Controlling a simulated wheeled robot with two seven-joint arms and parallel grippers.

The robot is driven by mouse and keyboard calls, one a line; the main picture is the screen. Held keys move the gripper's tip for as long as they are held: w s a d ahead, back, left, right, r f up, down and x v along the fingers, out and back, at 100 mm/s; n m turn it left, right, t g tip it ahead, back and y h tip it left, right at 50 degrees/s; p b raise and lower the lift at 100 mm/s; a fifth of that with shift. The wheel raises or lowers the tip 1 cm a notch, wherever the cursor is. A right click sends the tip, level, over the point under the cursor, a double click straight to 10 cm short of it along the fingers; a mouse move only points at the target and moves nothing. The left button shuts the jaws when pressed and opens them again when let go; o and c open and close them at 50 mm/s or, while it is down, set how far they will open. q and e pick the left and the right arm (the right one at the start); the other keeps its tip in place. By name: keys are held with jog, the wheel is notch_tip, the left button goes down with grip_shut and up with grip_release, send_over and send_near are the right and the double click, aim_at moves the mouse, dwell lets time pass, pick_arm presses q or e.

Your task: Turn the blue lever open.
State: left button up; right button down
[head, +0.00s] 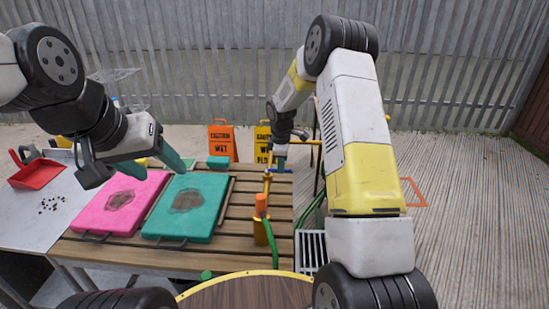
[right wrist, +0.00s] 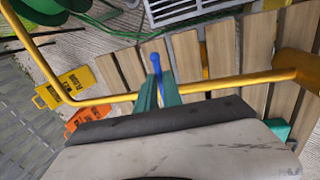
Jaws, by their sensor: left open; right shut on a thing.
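The blue lever (head: 286,171) shows as a small blue strip at the top of the yellow pipe (head: 268,187), right of the teal mat. In the right wrist view the blue lever (right wrist: 157,63) sticks out beyond my fingers, beside the yellow pipe (right wrist: 235,84). My right gripper (head: 281,162) points down at the lever and is shut on it; its teal fingers also show in the right wrist view (right wrist: 158,92). The fingers hide part of the lever. My left gripper (head: 163,170) is open and empty above the pink and teal mats.
A slatted wooden table (head: 235,235) carries a pink mat (head: 95,212) and a teal mat (head: 212,218), both stained. An orange nozzle with a green hose (head: 270,235) stands at its right. Orange (head: 222,132) and yellow (head: 262,132) signs stand behind. A red dustpan (head: 38,175) lies left.

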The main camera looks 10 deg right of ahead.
jog(key=shift+s+a+m+g+h, duration=0.4)
jog(key=shift+a+m, duration=0.7)
jog(key=shift+m, duration=1.85)
jog(key=shift+s+a+m+g+h, duration=0.15)
jog(key=shift+s+a+m+g, duration=0.65)
jog(key=shift+m, duration=2.1)
jog(key=shift+s+a+m+g+h, duration=0.1)
jog(key=shift+s+a+m+h, duration=0.2)
jog(key=shift+a+m, duration=1.85)
jog(key=shift+d+m, duration=0.75)
jog(key=shift+m, duration=0.05)
jog(key=c, duration=1.5)
grip_release()
